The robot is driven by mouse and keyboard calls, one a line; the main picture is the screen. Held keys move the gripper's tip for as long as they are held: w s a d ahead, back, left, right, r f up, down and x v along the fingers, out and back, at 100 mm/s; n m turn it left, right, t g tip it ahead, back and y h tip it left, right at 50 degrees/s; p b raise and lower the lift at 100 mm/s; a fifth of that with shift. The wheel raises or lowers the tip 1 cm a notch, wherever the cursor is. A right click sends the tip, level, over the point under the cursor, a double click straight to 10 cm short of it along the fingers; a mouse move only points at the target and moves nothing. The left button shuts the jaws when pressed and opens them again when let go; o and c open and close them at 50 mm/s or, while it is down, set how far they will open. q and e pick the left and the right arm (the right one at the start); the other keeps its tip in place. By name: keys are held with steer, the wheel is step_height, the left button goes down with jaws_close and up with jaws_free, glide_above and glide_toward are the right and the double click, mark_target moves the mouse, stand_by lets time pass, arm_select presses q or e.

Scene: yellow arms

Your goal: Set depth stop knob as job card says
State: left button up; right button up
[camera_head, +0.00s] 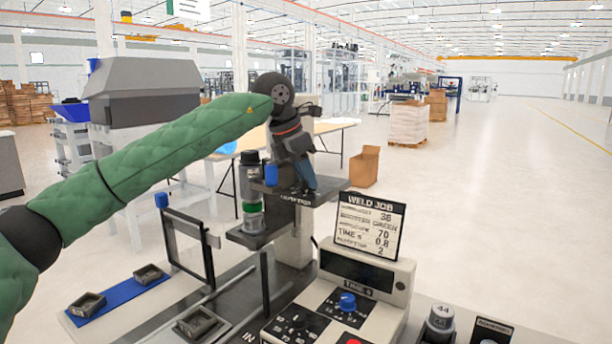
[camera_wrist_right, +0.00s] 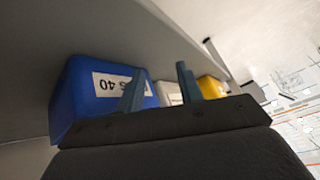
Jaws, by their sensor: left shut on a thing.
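The job card (camera_head: 368,225) stands on the press's control box and is headed WELD JOB. Its lines show 36, GREEN, 70, TIME s 0.8 and a last line ending in 2. The depth stop plate (camera_head: 295,200) carries a small dark label on its front edge. My left gripper (camera_head: 307,186) points down onto this plate and is shut on the depth stop knob, which its fingers largely hide. The knob's setting cannot be read. My right gripper (camera_wrist_right: 160,90) shows two fingers apart, with nothing visible held between them.
A dark cylinder with a green band (camera_head: 251,195) stands left of the plate. The control box (camera_head: 375,275) has a blue knob (camera_head: 347,302) and dial. Small trays (camera_head: 88,304) lie front left. Blue (camera_wrist_right: 85,95) and yellow (camera_wrist_right: 212,86) bins sit beyond my right fingers.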

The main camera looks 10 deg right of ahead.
stand_by(0.4)
arm_select(q)
steer(key=o, duration=1)
